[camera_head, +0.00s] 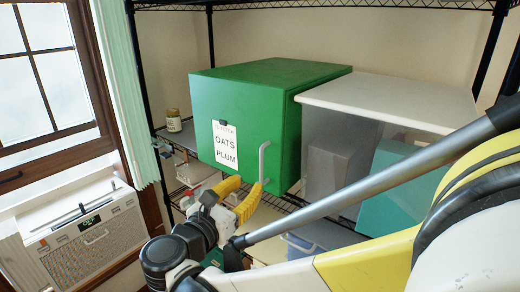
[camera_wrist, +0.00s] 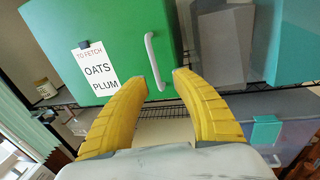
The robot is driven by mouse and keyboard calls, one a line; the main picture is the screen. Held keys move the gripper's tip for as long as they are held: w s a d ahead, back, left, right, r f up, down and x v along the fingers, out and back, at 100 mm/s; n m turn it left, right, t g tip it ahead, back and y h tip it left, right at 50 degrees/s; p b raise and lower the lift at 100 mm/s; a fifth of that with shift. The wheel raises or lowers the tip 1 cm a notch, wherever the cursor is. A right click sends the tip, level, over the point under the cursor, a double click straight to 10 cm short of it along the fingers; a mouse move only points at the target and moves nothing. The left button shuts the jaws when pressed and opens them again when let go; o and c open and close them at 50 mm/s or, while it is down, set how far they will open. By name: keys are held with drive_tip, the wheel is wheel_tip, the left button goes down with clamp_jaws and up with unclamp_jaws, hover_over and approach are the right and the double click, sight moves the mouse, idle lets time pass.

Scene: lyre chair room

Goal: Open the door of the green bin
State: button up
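The green bin (camera_head: 262,105) sits on a wire shelf with its door shut. Its front carries a white paper (camera_head: 225,145) lettered "OATS" and "PLUM", held by a dark clip. A pale vertical handle (camera_head: 263,162) is on the right side of the front. My gripper (camera_head: 243,186) has yellow fingers spread apart and empty, just below and in front of the bin. In the wrist view the green bin (camera_wrist: 115,30) fills the upper left, and the handle (camera_wrist: 154,62) shows between and just beyond the fingertips of my gripper (camera_wrist: 158,80). I cannot tell whether they touch it.
A clear box with a white lid (camera_head: 395,100) stands right of the bin, with a grey block and a teal item inside. A small jar (camera_head: 174,121) stands left of the bin. A wall unit (camera_head: 82,230) is under the window. Lower shelves hold other boxes.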

sight(261, 165)
drive_tip(key=shift+n, duration=0.3)
drive_tip(key=x, duration=0.7)
drive_tip(key=a+p+x, duration=0.1)
drive_tip(key=x, duration=0.2)
drive_tip(key=shift+w+d+r, duration=0.1)
drive_tip(key=shift+w+r, duration=0.25)
drive_tip(key=shift+w, duration=0.2)
drive_tip(key=shift+c, duration=0.2)
clamp_jaws()
